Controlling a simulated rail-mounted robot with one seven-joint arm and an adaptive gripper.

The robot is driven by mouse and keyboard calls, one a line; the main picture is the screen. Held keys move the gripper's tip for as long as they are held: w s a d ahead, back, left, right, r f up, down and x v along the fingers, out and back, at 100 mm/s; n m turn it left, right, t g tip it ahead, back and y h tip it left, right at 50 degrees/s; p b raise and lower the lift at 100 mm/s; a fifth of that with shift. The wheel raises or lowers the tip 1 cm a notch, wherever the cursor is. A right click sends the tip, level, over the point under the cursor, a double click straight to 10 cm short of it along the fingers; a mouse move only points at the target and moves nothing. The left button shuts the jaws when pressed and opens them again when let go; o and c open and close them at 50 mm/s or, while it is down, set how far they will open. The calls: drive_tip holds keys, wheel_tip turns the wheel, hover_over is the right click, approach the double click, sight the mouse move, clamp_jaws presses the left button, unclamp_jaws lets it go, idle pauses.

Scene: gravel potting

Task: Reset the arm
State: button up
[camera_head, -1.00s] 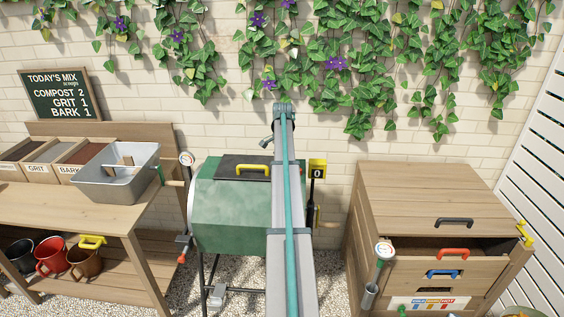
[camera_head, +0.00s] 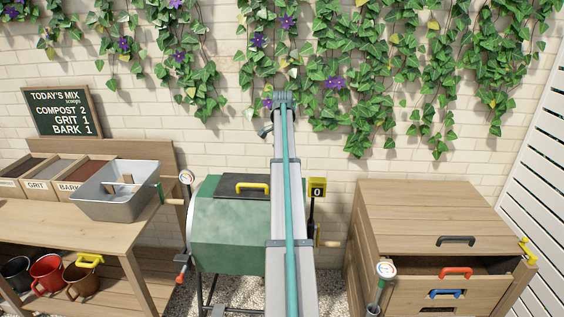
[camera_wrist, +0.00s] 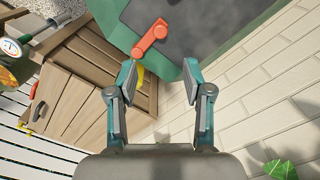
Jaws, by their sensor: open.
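My arm rises up the middle of the head view in front of the wall, and my gripper is not clearly seen there. In the wrist view my gripper (camera_wrist: 160,80) is open, its two fingers well apart with nothing between them. Beyond the fingertips are a red-orange lever (camera_wrist: 150,38) and the edge of a green body (camera_wrist: 200,62). The wooden drawer cabinet (camera_wrist: 75,85) lies at the left of the wrist view.
The green drum (camera_head: 228,222) stands behind my arm. A bench (camera_head: 75,226) with a grey tub (camera_head: 118,205) and bins is at left. The drawer cabinet (camera_head: 425,215) is at right, with a drawer partly open. Ivy (camera_head: 350,80) hangs on the wall.

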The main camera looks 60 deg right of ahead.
idle(0.4)
drive_tip(key=w+a+f+n, duration=0.3)
drive_tip(key=a+f, duration=0.4)
drive_tip(key=a, duration=0.3)
drive_tip(key=w+a+f+n, duration=0.25)
drive_tip(key=a+f, duration=0.35)
drive_tip(key=a, duration=0.3)
drive_tip(key=w+a+f+n, duration=0.2)
drive_tip(key=w+a+f, duration=0.2)
drive_tip(key=a+f, duration=0.45)
drive_tip(key=s+a+f+n, duration=0.2)
drive_tip(key=a+f+n, duration=0.15)
drive_tip(key=a, duration=0.65)
drive_tip(key=s+a+f+n, duration=0.2)
drive_tip(key=a+f, duration=0.3)
drive_tip(key=a, duration=0.5)
drive_tip(key=s+a+f+n, duration=0.3)
drive_tip(key=a+f, duration=0.1)
drive_tip(key=a, duration=0.7)
drive_tip(key=s+a+f+n, duration=0.45)
drive_tip(key=s+a, duration=0.45)
drive_tip(key=a, duration=0.3)
drive_tip(key=s+f+g, duration=0.3)
drive_tip(key=s+f, duration=0.6)
drive_tip(key=s, duration=0.5)
drive_tip(key=s+f+g, duration=0.3)
drive_tip(key=s+f, duration=0.6)
drive_tip(key=s, duration=0.6)
drive_tip(key=shift+d+g, duration=0.4)
drive_tip(key=shift+f, duration=0.1)
